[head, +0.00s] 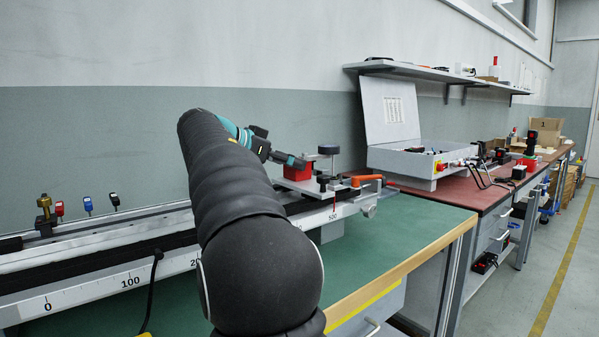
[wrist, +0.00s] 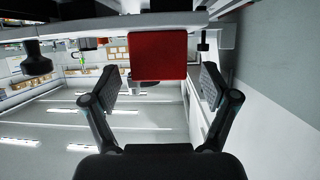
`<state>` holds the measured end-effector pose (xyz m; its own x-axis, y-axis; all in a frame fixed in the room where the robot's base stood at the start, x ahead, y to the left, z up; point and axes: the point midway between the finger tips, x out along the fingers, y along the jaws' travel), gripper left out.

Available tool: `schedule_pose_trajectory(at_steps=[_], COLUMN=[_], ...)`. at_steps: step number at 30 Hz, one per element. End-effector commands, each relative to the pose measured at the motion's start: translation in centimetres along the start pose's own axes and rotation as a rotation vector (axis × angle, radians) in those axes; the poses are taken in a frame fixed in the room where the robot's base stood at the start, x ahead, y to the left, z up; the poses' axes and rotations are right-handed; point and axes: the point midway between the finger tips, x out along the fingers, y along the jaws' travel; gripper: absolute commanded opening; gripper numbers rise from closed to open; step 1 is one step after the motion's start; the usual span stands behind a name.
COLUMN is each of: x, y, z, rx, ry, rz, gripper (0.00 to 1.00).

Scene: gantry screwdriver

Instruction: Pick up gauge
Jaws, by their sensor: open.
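A red block (head: 298,173), which may be the gauge, sits on the carriage plate at the right part of the scaled rail. No other thing is clearly a gauge. In the wrist view the red block (wrist: 158,56) shows between the fingertips in the picture and a little above their middle. My gripper (wrist: 160,88) is open and empty, with a finger on each side and visible gaps to the block. In the head view my gripper (head: 288,159) is close to the block and partly covers it. I cannot tell the remaining distance.
A black knob (head: 328,150) and an orange lever (head: 366,180) stand close to the block. The scaled rail (head: 130,279) runs along the green bench (head: 400,228). An open grey case (head: 415,158) stands to the right. Small coloured switches (head: 88,204) stand at the left.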

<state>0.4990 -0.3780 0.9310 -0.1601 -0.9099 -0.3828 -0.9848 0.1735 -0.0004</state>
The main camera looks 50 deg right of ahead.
Motion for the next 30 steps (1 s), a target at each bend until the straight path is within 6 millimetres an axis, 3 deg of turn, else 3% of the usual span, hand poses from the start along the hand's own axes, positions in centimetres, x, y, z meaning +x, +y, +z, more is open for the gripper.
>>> schedule_pose_trajectory(at_steps=[5, 15, 22, 23, 30], x=[0.9, 5.2, 5.4, 5.4, 5.4], y=[0.1, 0.1, 0.1, 0.1, 0.1], z=[-0.2, -0.7, -0.7, -0.7, -0.7], rx=[0.000, -0.001, 0.000, 0.000, 0.000], ry=[0.000, 0.000, 0.000, 0.000, 0.000], rz=[0.003, 0.003, 0.001, 0.001, 0.001], gripper=[0.85, 0.85, 0.85, 0.83, 0.23])
